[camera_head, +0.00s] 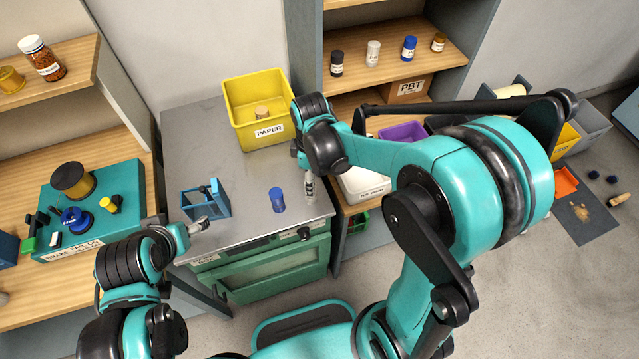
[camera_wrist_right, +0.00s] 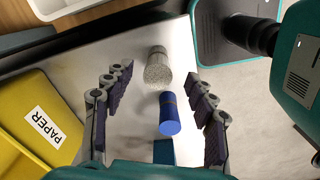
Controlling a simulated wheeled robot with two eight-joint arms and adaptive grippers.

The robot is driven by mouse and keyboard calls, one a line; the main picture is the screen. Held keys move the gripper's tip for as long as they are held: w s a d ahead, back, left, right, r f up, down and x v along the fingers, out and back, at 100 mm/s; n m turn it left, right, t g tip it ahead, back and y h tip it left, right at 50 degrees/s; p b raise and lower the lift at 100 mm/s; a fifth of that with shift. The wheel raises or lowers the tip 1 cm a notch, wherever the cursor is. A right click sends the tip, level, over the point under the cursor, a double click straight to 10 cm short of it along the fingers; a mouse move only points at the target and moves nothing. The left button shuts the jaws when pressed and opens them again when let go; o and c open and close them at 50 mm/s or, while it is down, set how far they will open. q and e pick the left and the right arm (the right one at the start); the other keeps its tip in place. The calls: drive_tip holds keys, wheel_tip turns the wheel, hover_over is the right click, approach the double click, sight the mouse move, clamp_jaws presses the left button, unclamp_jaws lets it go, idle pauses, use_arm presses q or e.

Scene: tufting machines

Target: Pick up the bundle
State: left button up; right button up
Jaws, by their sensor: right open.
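A grey speckled bundle (camera_wrist_right: 158,68) stands on the grey worktop, between the spread fingers of my right gripper (camera_wrist_right: 159,77) in the right wrist view. In the head view the bundle (camera_head: 309,188) shows at the worktop's right edge, below my right gripper (camera_head: 303,158). A blue cylinder (camera_wrist_right: 170,113), which may be another bundle, stands close beside it; it also shows in the head view (camera_head: 277,200). My right gripper is open and holds nothing. My left gripper (camera_head: 198,227) is at the worktop's front left; its finger gap is too small to judge.
A yellow PAPER bin (camera_head: 240,130) holding a round object stands at the back of the worktop (camera_head: 195,130). A blue frame (camera_head: 207,200) stands near my left gripper. Shelves (camera_head: 430,60) and a white bin (camera_head: 365,185) lie to the right. The worktop's middle is clear.

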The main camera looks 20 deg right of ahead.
wheel_tip(320, 180, down, 2)
drive_tip(key=shift+s+a+f+b, duration=0.1)
drive_tip(key=shift+b, duration=0.3)
drive_tip(key=f, duration=0.2)
drive_tip(key=f+b, duration=0.2)
drive_tip(key=f, duration=0.1)
drive_tip(key=shift+w+a+f, duration=0.1)
drive_tip(key=shift+w+f, duration=0.2)
drive_tip(key=shift+r, duration=0.1)
drive_tip(key=c, duration=1.3)
